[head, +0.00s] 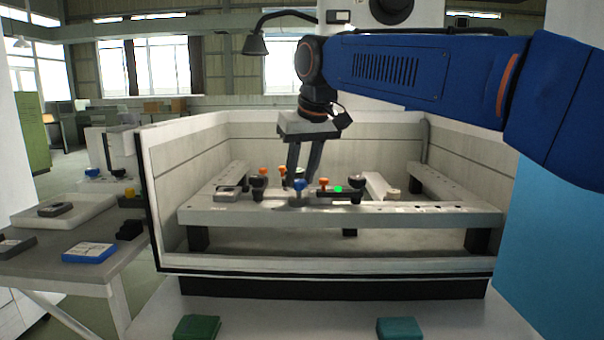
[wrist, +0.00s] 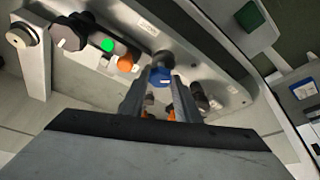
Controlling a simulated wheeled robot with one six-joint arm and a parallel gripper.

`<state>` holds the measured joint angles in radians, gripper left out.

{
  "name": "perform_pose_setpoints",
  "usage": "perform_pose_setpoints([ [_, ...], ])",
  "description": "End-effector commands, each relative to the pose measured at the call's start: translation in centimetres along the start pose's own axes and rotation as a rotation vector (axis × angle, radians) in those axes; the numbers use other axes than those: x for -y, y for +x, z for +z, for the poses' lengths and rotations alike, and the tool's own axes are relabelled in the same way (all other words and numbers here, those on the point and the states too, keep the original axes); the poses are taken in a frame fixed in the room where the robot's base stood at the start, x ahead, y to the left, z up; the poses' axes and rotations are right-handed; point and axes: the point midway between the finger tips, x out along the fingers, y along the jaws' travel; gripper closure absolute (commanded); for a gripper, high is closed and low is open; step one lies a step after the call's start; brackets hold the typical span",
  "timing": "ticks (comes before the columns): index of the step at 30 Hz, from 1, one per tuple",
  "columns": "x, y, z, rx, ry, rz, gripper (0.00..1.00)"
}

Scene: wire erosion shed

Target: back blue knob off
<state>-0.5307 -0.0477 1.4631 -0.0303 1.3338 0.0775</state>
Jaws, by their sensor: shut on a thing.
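A blue knob (head: 299,185) stands at the front of the clamping frame's near rail, in the middle of the white tank. My gripper (head: 298,181) reaches down from above, and its two fingers are shut on this knob. In the wrist view the blue knob (wrist: 160,76) sits between the fingertips of my gripper (wrist: 160,84).
Orange knobs (head: 265,171) and black knobs (head: 355,183) stand close around my fingers. A green light (head: 338,189) glows just right of them. The tank wall (head: 330,263) runs along the front. A side table (head: 60,252) on the left bears a blue box (head: 90,253).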

Motion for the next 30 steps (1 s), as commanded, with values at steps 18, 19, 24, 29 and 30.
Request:
perform_pose_setpoints([
  [18,0.58,0.05,-0.16,0.0,0.441,0.182,0.93],
  [19,0.59,0.05,-0.16,0.0,0.453,0.187,0.93],
  [24,0.64,0.06,-0.2,0.0,0.504,0.209,0.93],
  [29,0.66,0.08,-0.21,0.0,0.527,0.218,0.93],
  [30,0.66,0.08,-0.21,0.0,0.53,0.219,0.93],
])
